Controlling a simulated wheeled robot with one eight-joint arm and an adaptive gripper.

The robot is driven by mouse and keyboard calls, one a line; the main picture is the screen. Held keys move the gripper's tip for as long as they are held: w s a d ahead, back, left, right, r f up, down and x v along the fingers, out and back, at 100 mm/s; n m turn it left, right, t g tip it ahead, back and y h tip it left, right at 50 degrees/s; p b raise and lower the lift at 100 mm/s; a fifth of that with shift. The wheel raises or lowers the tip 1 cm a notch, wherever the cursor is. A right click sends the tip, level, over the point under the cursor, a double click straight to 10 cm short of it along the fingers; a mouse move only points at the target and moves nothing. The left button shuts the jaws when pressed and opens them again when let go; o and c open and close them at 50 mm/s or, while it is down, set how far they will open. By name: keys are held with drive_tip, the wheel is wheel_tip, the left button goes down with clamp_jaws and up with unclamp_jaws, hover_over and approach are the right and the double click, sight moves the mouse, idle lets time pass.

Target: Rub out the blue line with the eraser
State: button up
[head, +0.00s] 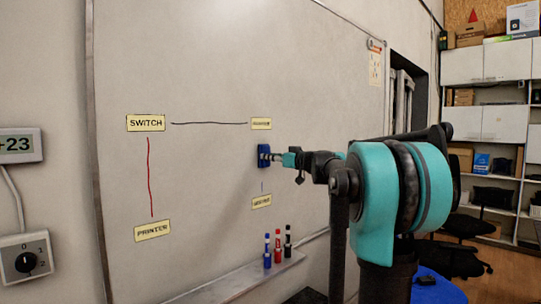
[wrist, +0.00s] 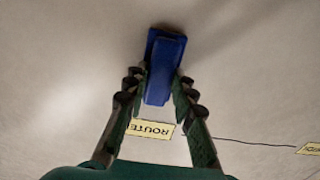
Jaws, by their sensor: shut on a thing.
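My gripper (head: 270,157) is shut on the blue eraser (head: 263,155) in front of the whiteboard (head: 215,70). The eraser appears to be against the board, just below the upper right yellow label (head: 261,123). A short piece of blue line (head: 262,187) shows between the eraser and the lower right label (head: 261,201). Any line behind the eraser is hidden. In the wrist view the eraser (wrist: 165,68) sits between both fingers of my gripper (wrist: 160,88), and an upside-down label reading ROUTE (wrist: 152,129) is partly covered by a finger.
A black line (head: 209,123) runs from the SWITCH label (head: 146,123) to the upper right label. A red line (head: 150,178) joins SWITCH and PRINTER (head: 152,231). Blue, red and black markers (head: 277,246) stand on the tray (head: 240,276) below.

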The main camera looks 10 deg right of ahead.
sight(268, 165)
drive_tip(key=shift+f, duration=7.25)
drive_tip(key=shift+v, duration=2.9)
drive_tip(key=shift+d, duration=0.1)
drive_tip(key=v, duration=0.3)
